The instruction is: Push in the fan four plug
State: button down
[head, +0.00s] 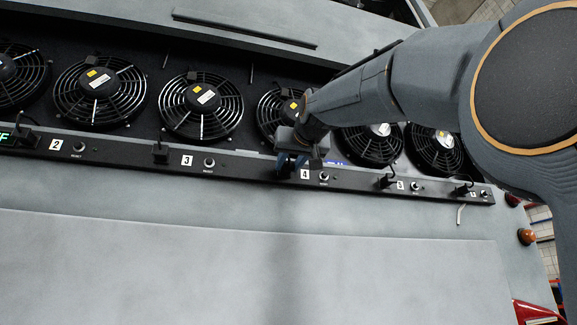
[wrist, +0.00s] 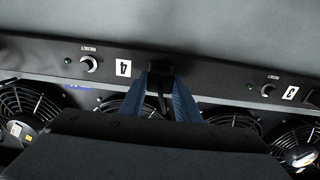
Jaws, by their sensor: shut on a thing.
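The fan four plug (wrist: 160,72) is a black block at the dark strip beside the white "4" label (wrist: 123,68) in the wrist view. Its cable runs down between my fingers. My gripper (wrist: 160,82) is shut on it, one blue finger on each side. In the head view my gripper (head: 293,163) is at the strip just left of the "4" label (head: 305,174), and it mostly hides the plug. I cannot tell how deep the plug sits in its socket.
The dark strip (head: 235,166) carries more plugs, including one by label 3 (head: 160,152) and one by label 5 (head: 386,181), plus reset knobs (wrist: 89,64). Round caged fans (head: 201,105) line the recess behind it. The grey panel (head: 200,255) in front is clear.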

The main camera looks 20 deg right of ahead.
jog(key=c, duration=1.5)
grip_release()
jog(key=s+b, duration=0.3)
jog(key=s, duration=0.4)
jog(key=shift+s+b, duration=0.35)
jog(key=shift+s, duration=0.05)
